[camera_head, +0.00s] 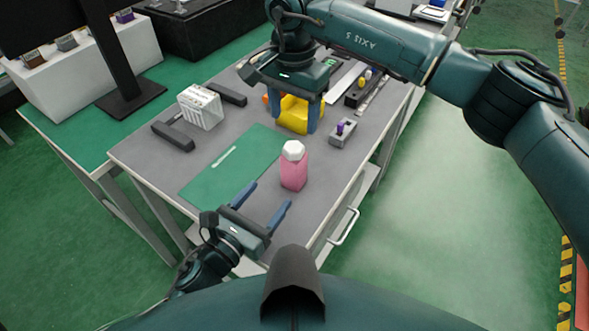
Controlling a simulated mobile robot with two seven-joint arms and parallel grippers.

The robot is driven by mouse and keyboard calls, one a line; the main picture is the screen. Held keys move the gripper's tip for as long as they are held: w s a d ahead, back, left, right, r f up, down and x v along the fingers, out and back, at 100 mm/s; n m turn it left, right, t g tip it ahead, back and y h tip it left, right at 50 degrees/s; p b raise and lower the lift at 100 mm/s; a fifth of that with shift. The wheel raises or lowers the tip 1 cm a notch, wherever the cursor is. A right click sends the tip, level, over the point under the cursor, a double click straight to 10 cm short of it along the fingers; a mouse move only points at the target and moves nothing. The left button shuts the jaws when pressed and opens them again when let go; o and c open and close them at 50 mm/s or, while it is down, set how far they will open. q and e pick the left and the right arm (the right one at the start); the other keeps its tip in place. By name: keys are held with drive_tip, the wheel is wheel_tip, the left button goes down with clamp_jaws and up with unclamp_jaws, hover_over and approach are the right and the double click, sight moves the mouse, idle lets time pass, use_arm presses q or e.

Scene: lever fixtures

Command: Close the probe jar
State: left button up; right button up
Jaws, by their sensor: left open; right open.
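A pink jar (293,177) stands upright on the grey table, with a white faceted top (293,150) on it. I cannot tell whether that top is fully seated. My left gripper (270,194) is open and empty at the table's near edge. Its fingers point toward the jar, just short of it and to its left. My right gripper (294,119) is open farther back, with its blue fingers on either side of a yellow block-like thing (294,113). I cannot tell whether they touch it.
A green mat (230,165) lies left of the jar. A grey block with a purple knob (342,132) stands right of the yellow thing. A white rack (201,106) and dark bars (173,136) are at the left. A drawer handle (344,228) sticks out from the table's right side.

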sight(298, 160)
use_arm(q)
drive_tip(key=x, duration=1.3)
drive_tip(key=shift+c, duration=0.3)
clamp_jaws()
use_arm(e)
drive_tip(key=n, duration=0.9)
drive_tip(key=shift+f, duration=4.05)
